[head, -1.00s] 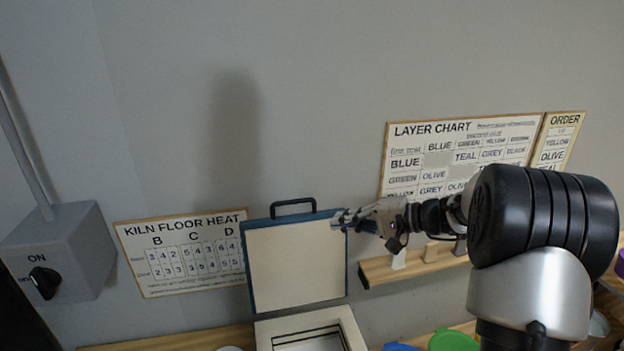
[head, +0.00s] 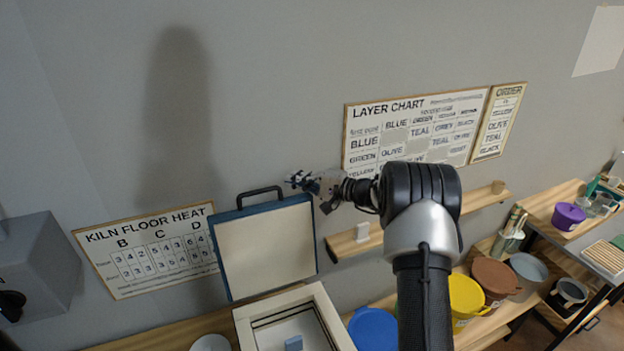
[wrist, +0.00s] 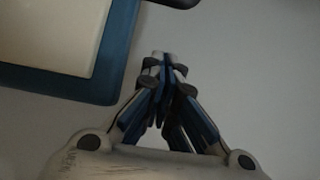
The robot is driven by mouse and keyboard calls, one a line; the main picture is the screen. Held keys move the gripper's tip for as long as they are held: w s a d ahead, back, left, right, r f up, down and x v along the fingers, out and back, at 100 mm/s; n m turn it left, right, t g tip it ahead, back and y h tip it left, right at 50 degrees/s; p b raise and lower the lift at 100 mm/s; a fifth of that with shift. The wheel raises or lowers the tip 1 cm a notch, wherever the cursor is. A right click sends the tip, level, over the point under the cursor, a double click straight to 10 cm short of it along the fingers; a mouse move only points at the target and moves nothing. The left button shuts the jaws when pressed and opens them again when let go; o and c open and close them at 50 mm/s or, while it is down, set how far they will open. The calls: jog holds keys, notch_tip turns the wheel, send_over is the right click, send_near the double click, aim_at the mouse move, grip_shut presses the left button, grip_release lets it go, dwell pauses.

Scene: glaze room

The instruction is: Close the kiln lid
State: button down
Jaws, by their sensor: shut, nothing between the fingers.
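The kiln lid (head: 266,247) stands raised, with a cream inner face, a blue frame and a dark handle (head: 260,193) on its top edge.
A wooden wall shelf (head: 470,205) runs to the right behind my arm. Blue (head: 374,330), yellow (head: 468,297) and brown tubs (head: 495,277) stand on the bench to the right. A grey switch box (head: 38,268) is on the wall at left. The space above the kiln is clear.

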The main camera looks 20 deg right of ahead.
jog(key=shift+s+a+r+p, duration=0.15)
jog(key=shift+s+a+p, duration=0.15)
jog(key=shift+s+a, duration=0.4)
jog(key=shift+s+a+r+p, duration=0.15)
jog(key=shift+s+a+p, duration=0.2)
jog(key=shift+s, duration=0.55)
jog(key=shift+a+f, duration=0.1)
jog(key=shift+s+f+b, duration=0.1)
jog(key=shift+b, duration=0.5)
